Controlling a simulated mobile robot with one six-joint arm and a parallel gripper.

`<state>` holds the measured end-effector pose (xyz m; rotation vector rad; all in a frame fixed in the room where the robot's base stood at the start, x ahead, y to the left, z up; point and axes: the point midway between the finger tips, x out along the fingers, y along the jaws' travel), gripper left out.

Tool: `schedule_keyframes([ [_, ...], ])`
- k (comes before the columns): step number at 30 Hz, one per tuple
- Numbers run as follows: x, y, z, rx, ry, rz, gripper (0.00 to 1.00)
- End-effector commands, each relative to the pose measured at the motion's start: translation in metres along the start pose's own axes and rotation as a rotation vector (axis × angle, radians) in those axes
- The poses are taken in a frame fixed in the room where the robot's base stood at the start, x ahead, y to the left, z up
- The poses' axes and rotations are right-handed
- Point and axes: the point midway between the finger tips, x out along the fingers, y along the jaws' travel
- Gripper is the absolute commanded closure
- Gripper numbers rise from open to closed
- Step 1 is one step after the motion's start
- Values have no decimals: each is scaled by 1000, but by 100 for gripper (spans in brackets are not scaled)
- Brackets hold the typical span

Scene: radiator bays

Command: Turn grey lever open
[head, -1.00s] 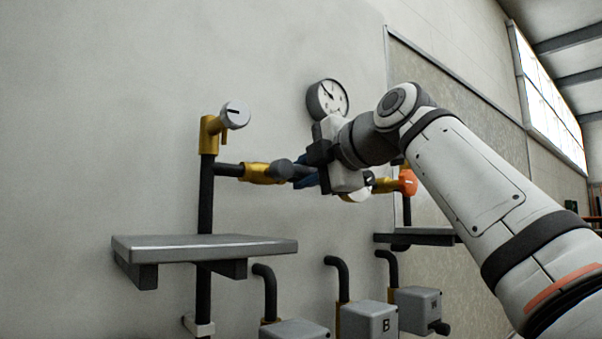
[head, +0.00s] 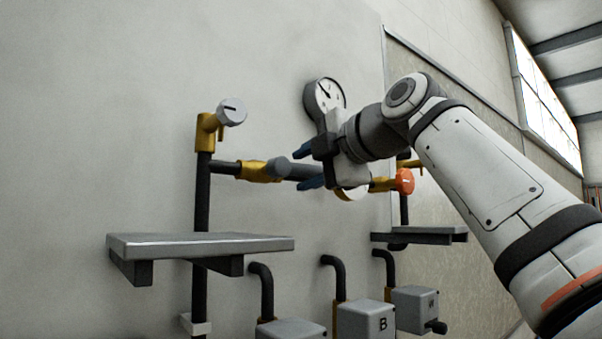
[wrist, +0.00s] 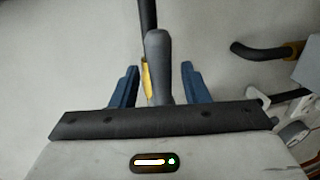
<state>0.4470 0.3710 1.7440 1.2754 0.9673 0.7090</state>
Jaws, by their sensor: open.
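The grey lever (head: 302,171) has a rounded end beside a yellow valve body (head: 254,170) on a dark horizontal pipe. From there it reaches right, roughly in line with the pipe. My gripper (head: 304,170) is open, with one blue finger above the lever and one below. In the wrist view, the lever (wrist: 158,60) stands between the two spread blue fingers of my gripper (wrist: 159,72), with a gap on each side. The lever's near end is hidden behind the gripper body, and the yellow valve body (wrist: 147,80) is mostly covered.
A grey shelf (head: 200,243) and several grey boxes (head: 366,320) are below.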

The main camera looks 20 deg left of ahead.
Motion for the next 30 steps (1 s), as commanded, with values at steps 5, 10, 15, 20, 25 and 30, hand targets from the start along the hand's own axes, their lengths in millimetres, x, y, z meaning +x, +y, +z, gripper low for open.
schedule_keyframes([
  [5, -33, -2, 1, -1, -5, 3, 59],
  [10, -54, -1, 1, -1, -4, 2, 59],
  [15, -61, 0, 1, -2, -3, 2, 59],
  [20, -60, 0, 1, -2, -1, 1, 59],
  [25, -60, 0, 1, -2, -1, 1, 59],
  [30, -60, -2, 2, 8, -5, -3, 59],
])
